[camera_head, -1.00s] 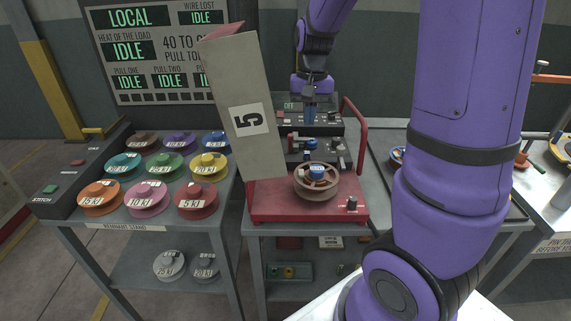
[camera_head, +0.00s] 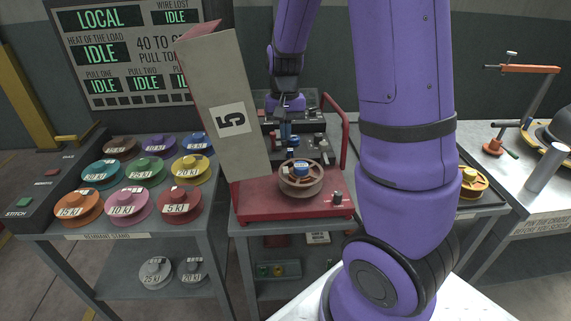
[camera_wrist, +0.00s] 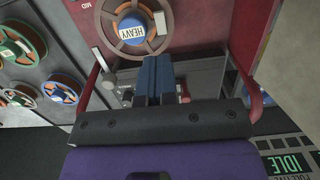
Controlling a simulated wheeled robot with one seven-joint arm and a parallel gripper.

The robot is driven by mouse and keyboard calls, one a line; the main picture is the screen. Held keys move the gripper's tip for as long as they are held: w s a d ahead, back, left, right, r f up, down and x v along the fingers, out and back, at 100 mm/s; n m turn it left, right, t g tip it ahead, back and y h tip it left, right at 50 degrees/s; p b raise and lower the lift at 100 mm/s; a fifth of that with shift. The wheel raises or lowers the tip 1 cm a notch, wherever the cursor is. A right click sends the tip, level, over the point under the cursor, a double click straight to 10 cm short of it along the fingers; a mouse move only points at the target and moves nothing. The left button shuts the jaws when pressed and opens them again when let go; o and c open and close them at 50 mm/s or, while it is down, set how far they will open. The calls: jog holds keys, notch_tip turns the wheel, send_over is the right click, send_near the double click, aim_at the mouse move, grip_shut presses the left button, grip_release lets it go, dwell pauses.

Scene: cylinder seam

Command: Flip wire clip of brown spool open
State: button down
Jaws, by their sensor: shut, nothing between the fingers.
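A brown spool (camera_head: 301,185) with a blue centre sits on the red machine base (camera_head: 258,208). In the wrist view the brown spool (camera_wrist: 118,19) shows at the top, its blue hub (camera_wrist: 131,33) reading HEAVY. Another brownish spool (camera_head: 121,145) stands at the back left of the spool stand. My gripper (camera_head: 287,135) is behind the spool on the red machine, above its rear parts. In the wrist view my gripper (camera_wrist: 157,63) is shut and empty, its blue fingers together just short of the spool. I cannot make out the wire clip for certain.
A tall tilted panel marked 5 (camera_head: 220,95) stands left of the machine. A red handle bar (camera_head: 346,130) rises at its right. Several coloured spools fill the stand (camera_head: 104,236) at left. A side table (camera_head: 500,215) with a clamp is at right.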

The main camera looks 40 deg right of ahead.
aim_at(286, 171)
jog(key=f, duration=0.6)
jog(key=s+f, duration=0.1)
jog(key=f, duration=0.2)
jog(key=shift+a+f, duration=0.3)
